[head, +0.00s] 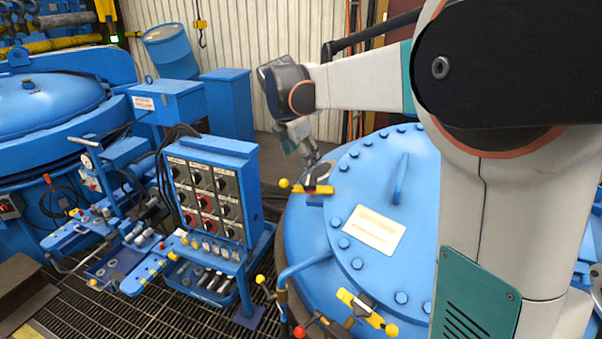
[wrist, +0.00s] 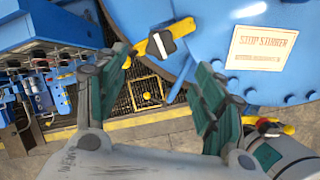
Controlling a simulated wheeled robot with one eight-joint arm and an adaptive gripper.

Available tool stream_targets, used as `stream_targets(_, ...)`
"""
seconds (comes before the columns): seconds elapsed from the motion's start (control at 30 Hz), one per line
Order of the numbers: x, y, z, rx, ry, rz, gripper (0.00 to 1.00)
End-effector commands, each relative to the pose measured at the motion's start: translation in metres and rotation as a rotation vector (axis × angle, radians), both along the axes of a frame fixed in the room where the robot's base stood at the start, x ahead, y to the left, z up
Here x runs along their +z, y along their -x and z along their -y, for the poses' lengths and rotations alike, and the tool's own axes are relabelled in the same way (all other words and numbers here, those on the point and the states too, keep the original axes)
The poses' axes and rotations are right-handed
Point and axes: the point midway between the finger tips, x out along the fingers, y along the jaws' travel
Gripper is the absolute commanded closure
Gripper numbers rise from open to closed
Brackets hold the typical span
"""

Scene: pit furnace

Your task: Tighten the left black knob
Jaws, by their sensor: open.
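A dark knob (head: 319,176) sits on a yellow clamp (head: 309,189) at the far left rim of the round blue lid (head: 330,260). A second clamp, with a black piece (head: 361,303), is at the near rim. My gripper (head: 312,155) is just above and behind the first clamp in the head view, apart from it as far as I can tell. In the wrist view my gripper (wrist: 159,62) is open and empty, its teal fingers spread. A yellow clamp with a black and white piece (wrist: 160,43) shows beyond the fingertips; the knob's shape is unclear there.
A blue control panel (head: 212,185) with several black and red knobs stands left of the lid. A blue handle (head: 401,178) rises from the lid, beside a label plate (head: 373,231). A bent blue pipe (head: 300,268) runs at the lid's near left side. Grating floor lies below.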

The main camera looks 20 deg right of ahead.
Motion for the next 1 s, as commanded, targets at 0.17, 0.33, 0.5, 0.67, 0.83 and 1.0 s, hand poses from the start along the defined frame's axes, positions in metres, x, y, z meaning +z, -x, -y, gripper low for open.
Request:
stream_targets(0.17,-0.03,-0.009,0.011,-0.004,-0.001,0.001,0.37)
stream_targets(0.33,-0.061,-0.018,0.021,-0.004,-0.001,0.001,0.37)
stream_targets(0.5,-0.087,-0.026,0.031,-0.004,-0.002,0.001,0.37)
stream_targets(0.67,-0.104,-0.031,0.036,-0.003,-0.002,0.002,0.37)
stream_targets(0.83,-0.111,-0.033,0.038,-0.002,-0.002,0.002,0.37)
stream_targets(1.0,-0.112,-0.033,0.039,-0.002,-0.002,0.002,0.37)
